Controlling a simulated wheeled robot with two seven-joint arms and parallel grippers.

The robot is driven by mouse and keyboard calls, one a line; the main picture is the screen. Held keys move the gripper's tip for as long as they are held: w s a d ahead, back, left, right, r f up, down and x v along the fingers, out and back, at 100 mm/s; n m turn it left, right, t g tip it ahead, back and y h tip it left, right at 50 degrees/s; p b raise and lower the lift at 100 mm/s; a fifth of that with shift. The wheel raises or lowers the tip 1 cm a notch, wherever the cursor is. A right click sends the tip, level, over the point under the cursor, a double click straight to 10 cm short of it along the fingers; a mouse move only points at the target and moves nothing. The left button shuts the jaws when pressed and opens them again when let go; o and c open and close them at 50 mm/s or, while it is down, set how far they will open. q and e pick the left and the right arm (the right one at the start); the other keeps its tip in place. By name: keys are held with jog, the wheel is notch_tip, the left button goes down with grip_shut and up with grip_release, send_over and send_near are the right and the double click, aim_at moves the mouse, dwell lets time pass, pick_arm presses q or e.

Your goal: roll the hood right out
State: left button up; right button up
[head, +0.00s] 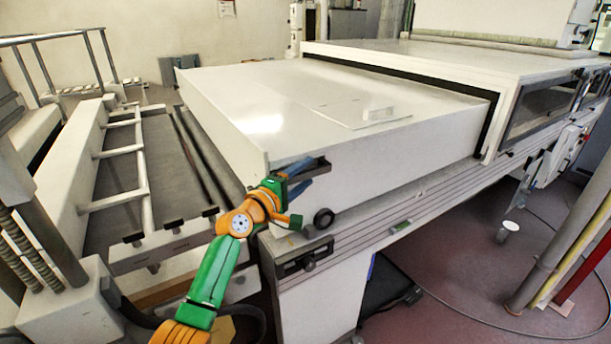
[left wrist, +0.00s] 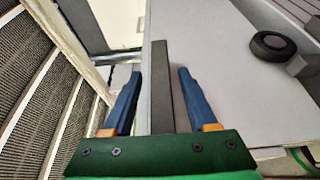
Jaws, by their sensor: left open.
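The hood (head: 360,145) is a large white box, standing out of the tunnel housing on the left, with its right end at the housing mouth. A dark handle bar (head: 312,166) sits at its near left corner. My left gripper (head: 303,178) is at this corner with blue fingers open. In the left wrist view, the open fingers (left wrist: 160,72) stand on either side of the dark bar (left wrist: 163,95), with gaps on both sides. The hood's white panel (left wrist: 220,85) fills the right of that view. My right gripper is not in view.
The white tunnel housing (head: 440,65) stands at the right. A black wheel (head: 323,218) is at the hood's lower near corner, above the grey rail (head: 400,215). A slatted conveyor section with white rails (head: 140,160) lies to the left. Poles (head: 570,245) stand at the right.

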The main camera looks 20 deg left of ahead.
pick_arm(q)
jog(key=shift+s, duration=0.1)
jog(key=v, duration=0.7)
jog(key=shift+a, duration=0.1)
